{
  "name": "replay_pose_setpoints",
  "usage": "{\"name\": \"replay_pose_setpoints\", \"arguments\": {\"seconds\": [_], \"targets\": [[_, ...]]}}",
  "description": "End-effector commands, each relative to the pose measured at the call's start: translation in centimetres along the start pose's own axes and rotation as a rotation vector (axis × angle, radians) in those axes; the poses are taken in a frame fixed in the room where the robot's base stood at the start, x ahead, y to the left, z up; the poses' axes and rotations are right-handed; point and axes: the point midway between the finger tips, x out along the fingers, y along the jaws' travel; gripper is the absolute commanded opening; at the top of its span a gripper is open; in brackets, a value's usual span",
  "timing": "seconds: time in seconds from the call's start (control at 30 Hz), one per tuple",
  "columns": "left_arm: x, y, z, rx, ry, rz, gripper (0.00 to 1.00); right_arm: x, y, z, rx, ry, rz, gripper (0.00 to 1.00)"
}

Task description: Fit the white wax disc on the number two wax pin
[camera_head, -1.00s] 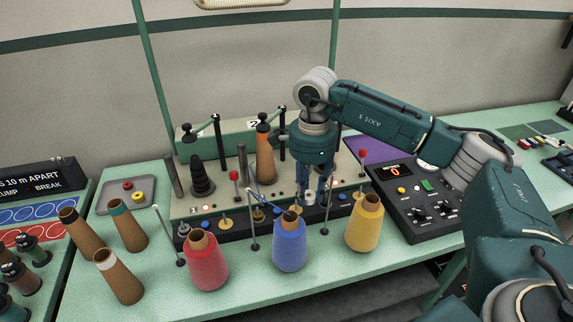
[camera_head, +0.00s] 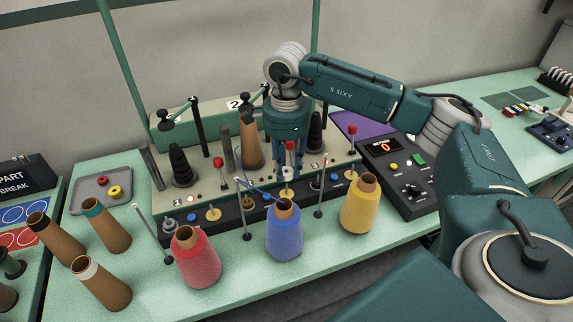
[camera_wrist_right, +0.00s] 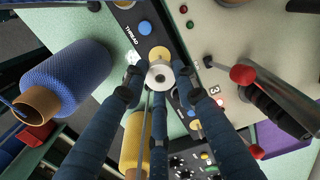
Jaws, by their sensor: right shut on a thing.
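My right gripper (camera_head: 287,168) points down over the middle of the machine's front strip, behind the blue cone. It is shut on the white wax disc (camera_wrist_right: 160,73), which shows between the fingertips in the right wrist view, its centre hole facing the camera. A yellow round part (camera_wrist_right: 159,53) shows just beyond the disc; I cannot tell if it belongs to a pin. The number two wax pin cannot be made out clearly behind the fingers and disc. The number 2 plate (camera_head: 234,104) stands at the back of the machine. My left gripper is not in view.
Red (camera_head: 197,262), blue (camera_head: 284,235) and yellow (camera_head: 358,208) thread cones stand in front. Thin posts and red-knobbed levers (camera_head: 218,162) rise close around the gripper. A grey tray (camera_head: 88,206) holds red and yellow discs. A control box (camera_head: 415,203) stands right.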

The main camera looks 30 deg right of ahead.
Motion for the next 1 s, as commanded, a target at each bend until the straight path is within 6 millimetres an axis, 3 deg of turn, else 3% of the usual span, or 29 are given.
{"name": "replay_pose_setpoints", "arguments": {"seconds": [0.1, 0.2, 0.6, 1.0], "targets": [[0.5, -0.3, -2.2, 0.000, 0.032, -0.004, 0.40, 0.8, 0.0, -0.1, 0.000, 0.001, 0.001, 0.13], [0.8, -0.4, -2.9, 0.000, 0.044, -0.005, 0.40, 1.3, 0.0, -0.1, 0.000, 0.001, 0.001, 0.13], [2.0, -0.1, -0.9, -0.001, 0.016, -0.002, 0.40, 3.3, 0.0, -0.1, 0.001, 0.000, 0.000, 0.13], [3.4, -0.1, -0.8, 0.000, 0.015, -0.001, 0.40, 5.2, 0.0, 0.0, 0.000, 0.000, 0.000, 0.13]]}}
